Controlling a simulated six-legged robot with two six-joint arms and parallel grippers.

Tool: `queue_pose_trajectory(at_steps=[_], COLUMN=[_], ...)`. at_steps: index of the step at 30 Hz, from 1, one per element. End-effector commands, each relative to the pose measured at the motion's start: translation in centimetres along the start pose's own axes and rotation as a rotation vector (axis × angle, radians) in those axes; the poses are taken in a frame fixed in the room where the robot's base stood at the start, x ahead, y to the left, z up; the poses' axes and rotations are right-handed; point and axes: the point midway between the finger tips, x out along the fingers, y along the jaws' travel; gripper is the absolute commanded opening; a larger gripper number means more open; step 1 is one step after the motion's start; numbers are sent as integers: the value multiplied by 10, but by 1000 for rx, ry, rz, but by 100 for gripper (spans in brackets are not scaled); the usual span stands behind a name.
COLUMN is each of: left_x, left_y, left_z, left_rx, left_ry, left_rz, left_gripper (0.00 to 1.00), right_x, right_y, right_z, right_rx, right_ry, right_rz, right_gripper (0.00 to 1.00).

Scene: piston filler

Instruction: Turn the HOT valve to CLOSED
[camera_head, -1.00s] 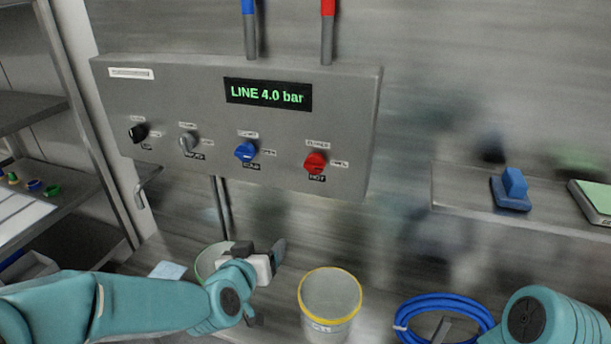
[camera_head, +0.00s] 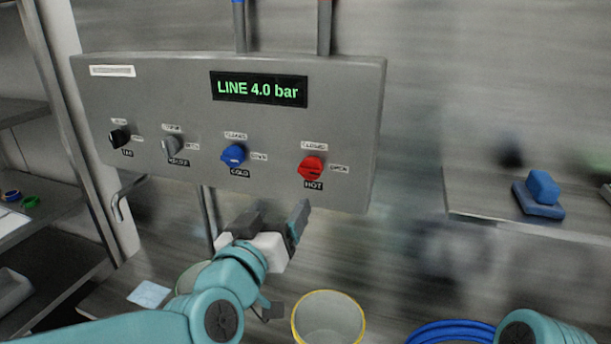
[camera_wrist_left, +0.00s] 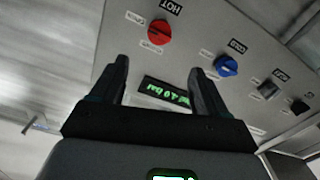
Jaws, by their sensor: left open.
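The red HOT valve knob (camera_head: 311,168) is on the right side of the grey panel (camera_head: 345,110), with a CLOSED label above it and an OPEN label to its right. The ridge of the knob looks roughly level, toward OPEN. My left gripper (camera_head: 275,222) is open and empty, below and left of the knob and apart from it. In the left wrist view, the fingers of my left gripper (camera_wrist_left: 158,80) stand apart, and the red knob (camera_wrist_left: 158,33) shows beyond them, near the left finger. My right gripper is out of view.
The blue COLD knob (camera_head: 233,155) sits left of the red one, with a grey knob (camera_head: 171,146) and a black knob (camera_head: 119,138) further left. The display (camera_head: 259,89) reads LINE 4.0 bar. A yellow-rimmed bucket (camera_head: 329,318) and a blue hose (camera_head: 452,332) are below.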

Motion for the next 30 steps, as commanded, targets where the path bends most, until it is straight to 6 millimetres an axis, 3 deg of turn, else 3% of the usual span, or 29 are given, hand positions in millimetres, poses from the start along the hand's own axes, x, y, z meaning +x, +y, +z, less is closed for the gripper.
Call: queue_pose_trajectory(at_steps=[9, 15, 21, 30], left_x=[78, 119, 139, 142], left_y=[0, 0, -1, -1], left_z=[-2, -1, -1, 0], left_rx=[0, 0, -1, -1], left_ry=[-2, -1, -1, 0], left_rz=[-3, -3, -3, -3], left_gripper=[75, 75, 75, 75], right_x=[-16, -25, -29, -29], right_y=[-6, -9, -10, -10], right_z=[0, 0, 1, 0], right_rx=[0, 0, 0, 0], right_ry=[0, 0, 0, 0], right_rz=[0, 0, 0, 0], right_gripper=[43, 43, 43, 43])
